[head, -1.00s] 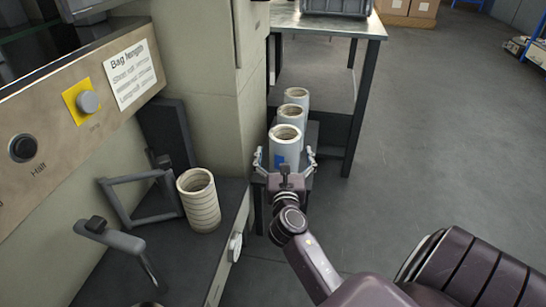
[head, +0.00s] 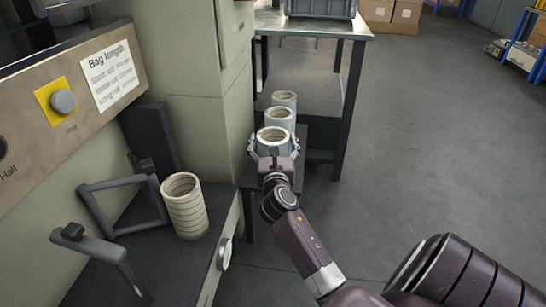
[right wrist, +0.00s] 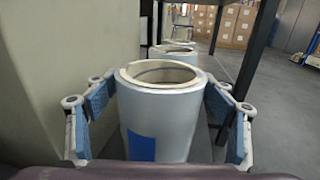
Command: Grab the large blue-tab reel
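The large blue-tab reel (head: 273,138) is the nearest of three pale grey reels standing upright in a row beside the machine. In the right wrist view the reel (right wrist: 165,110) fills the middle, with its blue tab (right wrist: 141,147) low on the side facing me. My right gripper (head: 274,147) has one finger on each side of this reel. The fingers are spread and their padded tips reach close to its sides; I cannot tell whether they touch. In the head view the gripper hides the reel's lower part. My left gripper is not in view.
Two more reels (head: 279,117) (head: 284,99) stand right behind the first. The machine body (head: 185,75) is close on the left, and a dark-legged table (head: 345,110) stands behind on the right. A ribbed cream roll (head: 184,207) sits on the machine's ledge. Open floor lies right.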

